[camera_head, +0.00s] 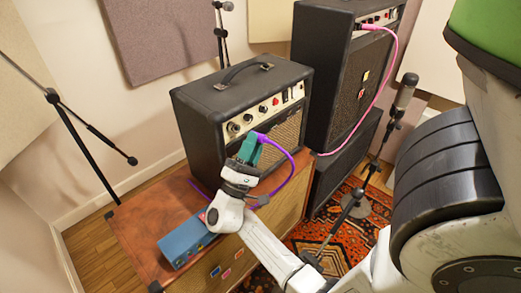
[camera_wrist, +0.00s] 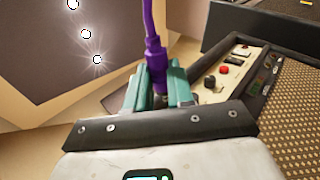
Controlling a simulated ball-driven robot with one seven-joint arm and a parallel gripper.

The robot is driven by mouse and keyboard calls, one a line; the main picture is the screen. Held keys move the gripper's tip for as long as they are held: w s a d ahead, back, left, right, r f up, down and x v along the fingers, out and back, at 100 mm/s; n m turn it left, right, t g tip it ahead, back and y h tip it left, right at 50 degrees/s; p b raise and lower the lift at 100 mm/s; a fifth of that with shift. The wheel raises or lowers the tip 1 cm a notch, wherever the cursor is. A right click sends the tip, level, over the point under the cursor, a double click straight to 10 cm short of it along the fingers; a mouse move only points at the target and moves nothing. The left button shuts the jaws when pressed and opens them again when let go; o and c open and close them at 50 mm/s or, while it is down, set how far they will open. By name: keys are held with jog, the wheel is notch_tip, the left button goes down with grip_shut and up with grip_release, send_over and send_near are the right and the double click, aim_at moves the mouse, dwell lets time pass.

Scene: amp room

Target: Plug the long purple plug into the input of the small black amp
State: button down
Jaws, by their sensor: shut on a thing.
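The small black amp (camera_head: 205,122) stands on an orange-brown cabinet, its control panel of knobs and switches facing front. Its panel (camera_wrist: 222,82) and gold grille (camera_wrist: 285,110) show at right in the wrist view. My gripper (camera_head: 247,152), with teal fingers, is in front of the left end of that panel. It is shut on the long purple plug (camera_wrist: 154,55), which stands between the fingers (camera_wrist: 160,88). In the head view the plug (camera_head: 262,138) shows just above the fingers, its purple cable (camera_head: 291,168) looping right and down. The plug's tip and the input are hidden; I cannot tell whether they touch.
A blue box (camera_head: 184,243) lies on the cabinet top (camera_head: 135,222) below my gripper. A taller black amp (camera_head: 322,75) with a pink cable (camera_head: 392,58) stands behind right. Microphone stands rise at left (camera_head: 92,130) and right (camera_head: 385,135).

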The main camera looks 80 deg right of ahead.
jog(key=shift+w+d+f+b, duration=0.1)
jog(key=shift+w+d+b, duration=0.1)
jog(key=shift+w+d, duration=0.25)
jog(key=shift+w+d+f+b, duration=0.1)
jog(key=shift+w+d+b, duration=0.1)
jog(key=shift+w, duration=0.4)
jog(key=shift+w+d+f+b, duration=0.1)
jog(key=shift+w+b, duration=0.1)
jog(key=shift+b, duration=0.55)
jog(key=shift+w+d+f+b, duration=0.1)
jog(key=shift+w+d+b, duration=0.25)
jog(key=shift+b, duration=0.35)
jog(key=shift+w+d+f+b, duration=0.15)
jog(key=shift+w+b, duration=0.3)
jog(key=shift+b, duration=0.25)
dwell(1.8)
jog(key=shift+r, duration=0.1)
jog(key=c, duration=0.9)
grip_release()
